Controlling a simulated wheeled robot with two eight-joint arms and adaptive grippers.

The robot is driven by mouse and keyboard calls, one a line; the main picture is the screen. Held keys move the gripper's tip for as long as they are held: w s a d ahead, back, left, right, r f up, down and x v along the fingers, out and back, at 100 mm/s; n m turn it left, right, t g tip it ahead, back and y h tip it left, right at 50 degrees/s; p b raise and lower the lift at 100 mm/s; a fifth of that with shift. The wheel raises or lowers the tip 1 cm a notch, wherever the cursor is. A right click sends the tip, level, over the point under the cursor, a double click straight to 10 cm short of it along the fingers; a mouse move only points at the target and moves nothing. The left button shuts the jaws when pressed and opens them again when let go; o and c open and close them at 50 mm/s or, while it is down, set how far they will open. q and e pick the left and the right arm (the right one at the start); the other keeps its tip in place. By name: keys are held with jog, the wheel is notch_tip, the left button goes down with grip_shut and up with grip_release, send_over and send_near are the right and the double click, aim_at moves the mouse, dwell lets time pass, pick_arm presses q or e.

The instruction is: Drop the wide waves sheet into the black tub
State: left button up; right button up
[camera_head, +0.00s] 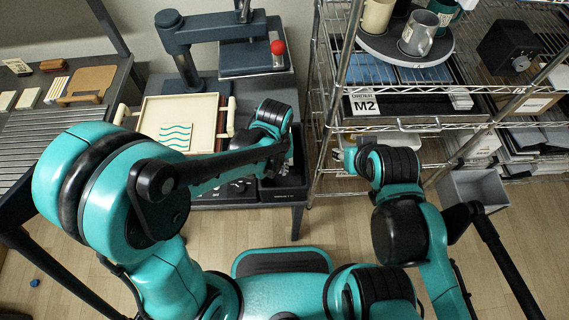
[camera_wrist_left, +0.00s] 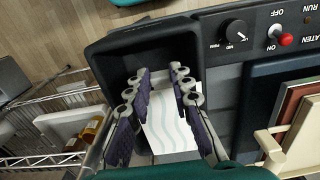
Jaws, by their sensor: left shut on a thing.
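A pale sheet with light grey-green waves (camera_wrist_left: 172,125) shows between the fingers of my left gripper (camera_wrist_left: 160,88) in the left wrist view. The gripper is shut on it and holds it over the black tub (camera_wrist_left: 110,52), whose walls surround the fingertips in the picture. In the head view the left gripper (camera_head: 283,150) is above the black tub (camera_head: 285,187), partly hiding it; the held sheet cannot be made out there. Another sheet with bold teal waves (camera_head: 176,134) lies in the cream tray (camera_head: 205,115). My right gripper (camera_head: 343,155) is near the rack; its opening is unclear.
A press with a red-knobbed lever (camera_head: 277,47) stands behind the cream tray. A control panel with a dial (camera_wrist_left: 233,32) and red switch borders the tub. A wire rack (camera_head: 400,122) with mugs is at right. A grey bin (camera_head: 474,188) stands on the floor.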

pick_arm(q)
jog(key=shift+f, duration=0.35)
jog(key=o, duration=0.8)
jog(key=shift+c, duration=0.2)
jog(key=shift+r, duration=0.1)
notch_tip(320, 180, up, 12)
jog(key=shift+a, duration=0.1)
